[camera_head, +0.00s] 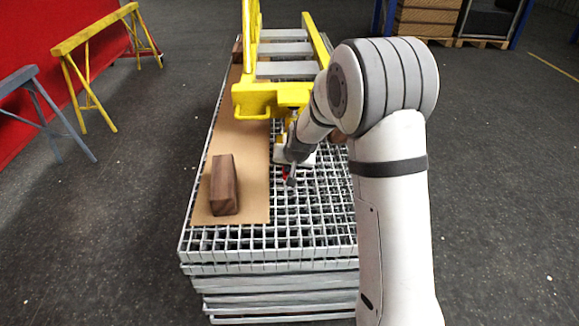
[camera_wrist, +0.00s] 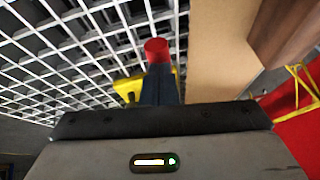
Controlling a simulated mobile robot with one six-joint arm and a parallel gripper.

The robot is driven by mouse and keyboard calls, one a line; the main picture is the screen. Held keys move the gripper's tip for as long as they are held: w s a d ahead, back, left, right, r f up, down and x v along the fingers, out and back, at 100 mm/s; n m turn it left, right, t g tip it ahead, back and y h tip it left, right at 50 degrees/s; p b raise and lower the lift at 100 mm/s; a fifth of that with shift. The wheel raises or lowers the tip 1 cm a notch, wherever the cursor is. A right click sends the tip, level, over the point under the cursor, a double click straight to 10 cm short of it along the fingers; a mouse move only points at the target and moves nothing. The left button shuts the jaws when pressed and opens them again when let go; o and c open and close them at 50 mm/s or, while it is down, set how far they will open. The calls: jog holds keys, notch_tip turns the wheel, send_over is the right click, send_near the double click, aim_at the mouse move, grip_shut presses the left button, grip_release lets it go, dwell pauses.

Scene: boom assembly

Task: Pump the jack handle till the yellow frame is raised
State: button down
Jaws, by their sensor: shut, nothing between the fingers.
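The yellow frame (camera_head: 270,95) lies over the grating, with its near end facing me; how far it is raised is hard to tell. My gripper (camera_head: 291,181) points down low over the grating, just in front of that near end. A small red part (camera_head: 285,172), seemingly the jack handle, shows beside the gripper. In the wrist view the red round end (camera_wrist: 157,50) appears just beyond the dark fingertips (camera_wrist: 160,82); I cannot tell whether they touch. The fingers are shut with nothing between them. The jack body is mostly hidden by my arm.
A brown wooden block (camera_head: 224,186) stands on a cardboard sheet (camera_head: 246,206) to the left. The stacked grating (camera_head: 270,240) has free room in front. Yellow (camera_head: 92,75) and grey (camera_head: 40,100) trestles stand on the floor at left.

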jog(key=s+d+r+p, duration=0.2)
jog(key=s+r+p, duration=0.1)
jog(key=s+r, duration=0.6)
jog(key=shift+r, duration=0.15)
dwell(0.4)
jog(key=shift+d, duration=0.1)
jog(key=s+d+r+g, duration=0.1)
jog(key=s+d+r, duration=0.1)
jog(key=s, duration=0.6)
jog(key=s+d+r+g+h, duration=0.1)
jog(key=s+d, duration=0.3)
jog(key=s, duration=0.4)
jog(key=s+d+r+n+g, duration=0.1)
jog(key=s+d+r+g, duration=0.1)
jog(key=s, duration=0.6)
jog(key=shift+s+d+r+h, duration=0.35)
jog(key=shift+d+r, duration=0.2)
jog(key=shift+d, duration=0.2)
